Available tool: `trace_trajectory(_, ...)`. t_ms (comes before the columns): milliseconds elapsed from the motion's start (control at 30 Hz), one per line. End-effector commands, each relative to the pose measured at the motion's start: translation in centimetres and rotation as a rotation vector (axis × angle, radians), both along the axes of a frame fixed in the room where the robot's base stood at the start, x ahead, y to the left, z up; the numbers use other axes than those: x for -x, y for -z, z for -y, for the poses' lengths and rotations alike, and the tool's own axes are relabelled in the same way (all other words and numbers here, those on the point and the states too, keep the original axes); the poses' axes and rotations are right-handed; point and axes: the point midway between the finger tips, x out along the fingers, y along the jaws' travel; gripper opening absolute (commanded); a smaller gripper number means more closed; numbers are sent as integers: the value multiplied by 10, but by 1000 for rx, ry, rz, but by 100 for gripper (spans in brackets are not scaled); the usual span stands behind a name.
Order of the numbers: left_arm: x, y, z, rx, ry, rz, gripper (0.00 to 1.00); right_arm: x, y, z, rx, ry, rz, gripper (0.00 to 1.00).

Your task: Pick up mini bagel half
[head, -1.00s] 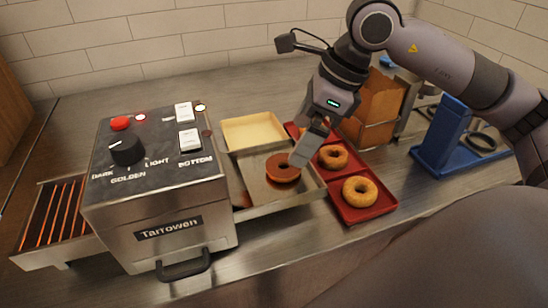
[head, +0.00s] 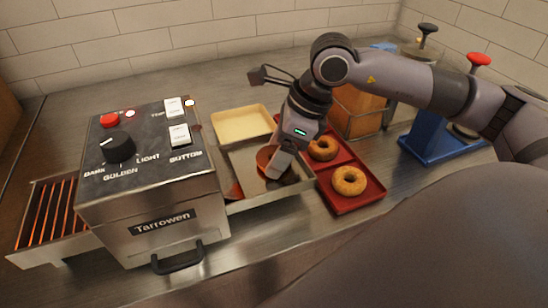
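A brown mini bagel half (head: 264,158) is in the metal tray (head: 240,161) at the toaster's right side. My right gripper (head: 280,166) is down at the bagel half, and its near finger covers the middle of it. Brown edges show to the left and lower right of the finger. I cannot tell whether the fingers are closed on it or whether it is lifted. A second brown piece (head: 234,191) shows partly at the tray's left end, by the toaster. My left gripper is not in view.
The toaster (head: 150,200) stands left of the tray, with a glowing rack (head: 45,215) at its far left. A cream tray (head: 242,124) lies behind. A red tray (head: 370,198) with bagels (head: 349,181) is at the right. A blue stand (head: 430,140) is farther right.

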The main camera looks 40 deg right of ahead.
Motion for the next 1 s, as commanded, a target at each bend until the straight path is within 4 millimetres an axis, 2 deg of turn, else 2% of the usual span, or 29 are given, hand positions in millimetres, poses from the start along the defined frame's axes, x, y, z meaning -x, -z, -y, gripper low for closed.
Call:
trace_trajectory(367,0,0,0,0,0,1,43,0,-3,0,-1,0,2,44)
trace_trajectory(533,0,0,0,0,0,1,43,-1,-17,-1,-2,-1,4,44)
trace_trajectory(667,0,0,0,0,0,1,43,-2,-41,-1,-2,0,7,44)
trace_trajectory(1000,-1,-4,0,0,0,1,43,-1,-139,-1,-3,-2,8,44)
